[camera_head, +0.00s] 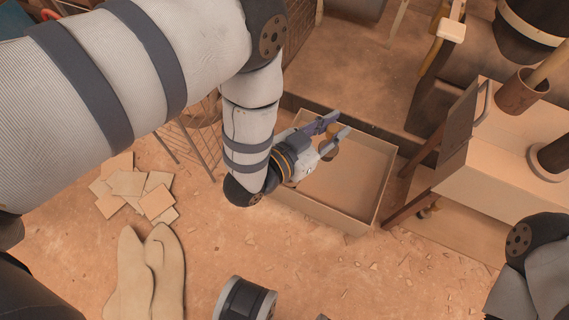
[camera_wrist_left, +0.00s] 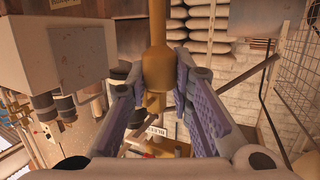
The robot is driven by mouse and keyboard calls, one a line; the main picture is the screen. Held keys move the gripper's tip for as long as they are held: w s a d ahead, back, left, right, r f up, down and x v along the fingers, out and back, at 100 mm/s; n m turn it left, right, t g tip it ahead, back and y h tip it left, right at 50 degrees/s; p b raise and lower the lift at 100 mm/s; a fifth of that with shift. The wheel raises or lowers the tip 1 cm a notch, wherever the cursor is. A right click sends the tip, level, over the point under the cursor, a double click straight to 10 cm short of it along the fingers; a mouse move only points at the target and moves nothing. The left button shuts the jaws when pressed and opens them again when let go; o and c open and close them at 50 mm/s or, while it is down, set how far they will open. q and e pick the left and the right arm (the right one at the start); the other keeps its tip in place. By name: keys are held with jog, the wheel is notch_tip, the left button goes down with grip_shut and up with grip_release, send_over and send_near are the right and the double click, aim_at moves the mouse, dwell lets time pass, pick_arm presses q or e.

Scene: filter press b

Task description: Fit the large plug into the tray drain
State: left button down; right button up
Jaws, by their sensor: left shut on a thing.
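My left gripper (camera_head: 335,128) comes in from the left and is over the upper part of the shallow tray (camera_head: 372,215). It is shut on the plug (camera_head: 331,145), a brown-gold piece partly hidden by the fingers. In the left wrist view the plug (camera_wrist_left: 158,69) sits between the two purple-padded fingers, with a rounded body and a narrower stem running up out of the picture. The tray's bare floor shows below and right of the gripper. I cannot make out the drain. My right gripper does not show.
A wire rack (camera_head: 196,140) is to the left. Flat tiles (camera_head: 130,187) and pale sacks (camera_head: 150,270) lie on the floor at left. The floor below the tray is mostly clear.

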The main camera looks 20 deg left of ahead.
pick_arm(q)
jog(key=s+d+f+n+t+y+b, duration=0.1)
jog(key=s+d+f+n+y+b, duration=0.15)
jog(key=f, duration=0.45)
jog(key=s+d+f+n+t+y+b, duration=0.1)
jog(key=s+f+n+y+b, duration=0.15)
jog(key=f, duration=0.35)
jog(key=w+a+f+b, duration=0.2)
jog(key=a+f+b, duration=0.1)
jog(key=a+f, duration=0.3)
jog(key=w+a+f+y+b, duration=0.1)
jog(key=w+a+f+b, duration=0.2)
jog(key=a+f, duration=0.3)
jog(key=shift+w+a+f+m+b, duration=0.15)
jog(key=shift+w+f+m+b, duration=0.2)
jog(key=shift+f+b, duration=0.4)
jog(key=c, duration=1.4)
grip_release()
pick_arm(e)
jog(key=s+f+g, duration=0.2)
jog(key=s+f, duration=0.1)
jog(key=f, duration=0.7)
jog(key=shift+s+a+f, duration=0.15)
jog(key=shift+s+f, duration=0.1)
